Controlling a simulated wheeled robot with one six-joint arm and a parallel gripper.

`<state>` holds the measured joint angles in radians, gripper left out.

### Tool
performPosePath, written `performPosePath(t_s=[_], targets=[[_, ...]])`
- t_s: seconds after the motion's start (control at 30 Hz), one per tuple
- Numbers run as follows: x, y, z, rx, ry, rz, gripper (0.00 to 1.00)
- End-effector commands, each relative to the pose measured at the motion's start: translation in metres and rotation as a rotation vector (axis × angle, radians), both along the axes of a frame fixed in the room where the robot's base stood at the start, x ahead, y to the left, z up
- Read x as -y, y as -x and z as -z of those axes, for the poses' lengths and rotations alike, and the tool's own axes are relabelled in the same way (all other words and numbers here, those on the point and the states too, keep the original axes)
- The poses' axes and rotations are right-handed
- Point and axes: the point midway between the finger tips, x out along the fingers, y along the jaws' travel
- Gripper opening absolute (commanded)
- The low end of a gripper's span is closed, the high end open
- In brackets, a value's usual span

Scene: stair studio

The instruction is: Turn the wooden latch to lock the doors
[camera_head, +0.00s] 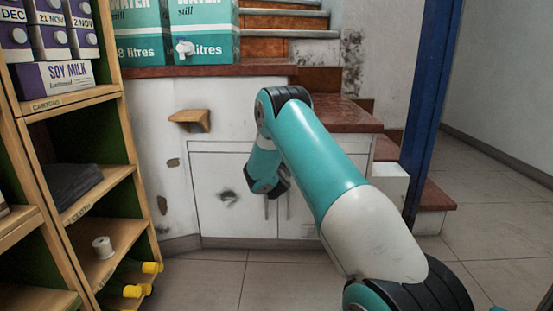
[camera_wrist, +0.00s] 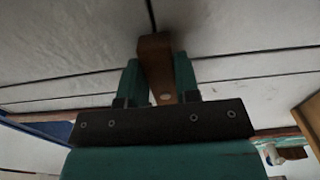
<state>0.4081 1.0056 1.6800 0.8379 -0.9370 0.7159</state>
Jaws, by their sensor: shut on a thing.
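The wooden latch (camera_wrist: 156,58) is a short brown bar with a pale round spot near its lower end. In the wrist view it lies roughly in line with the dark seam between the white doors (camera_wrist: 80,45). My gripper (camera_wrist: 158,72) has its teal fingers on both sides of the latch, shut on it. In the head view the white cabinet doors (camera_head: 222,205) stand below the counter and look closed, with slim upright handles. My arm hides the latch and my fingertips there.
A wooden shelf rack (camera_head: 112,185) with cartons and yellow-capped bottles stands at left. A small wooden wall ledge (camera_head: 190,119) juts out left of my arm. A blue post (camera_head: 428,105) rises at right. Tiled floor (camera_head: 275,280) lies clear before the doors.

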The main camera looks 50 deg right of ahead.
Motion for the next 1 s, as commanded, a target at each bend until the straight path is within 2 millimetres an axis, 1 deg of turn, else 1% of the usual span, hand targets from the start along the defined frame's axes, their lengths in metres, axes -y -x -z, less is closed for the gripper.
performPosePath(t_s=[0.13,0.17,0.2,0.27,0.53,0.67,0.77,1.0], targets=[[0.0,0.0,0.0,-0.003,0.004,0.001,0.06],[0.0,0.0,0.0,-0.003,0.004,0.001,0.32],[0.0,0.0,0.0,-0.003,0.004,0.001,0.41],[0.0,0.0,0.0,-0.002,0.003,0.001,0.55],[0.0,0.0,0.0,-0.001,0.002,0.001,0.55],[-0.007,0.005,0.0,-0.002,0.001,0.0,0.55],[-0.018,0.014,0.0,-0.005,0.0,-0.001,0.55],[-0.059,0.048,0.004,-0.01,0.002,-0.003,0.55]])
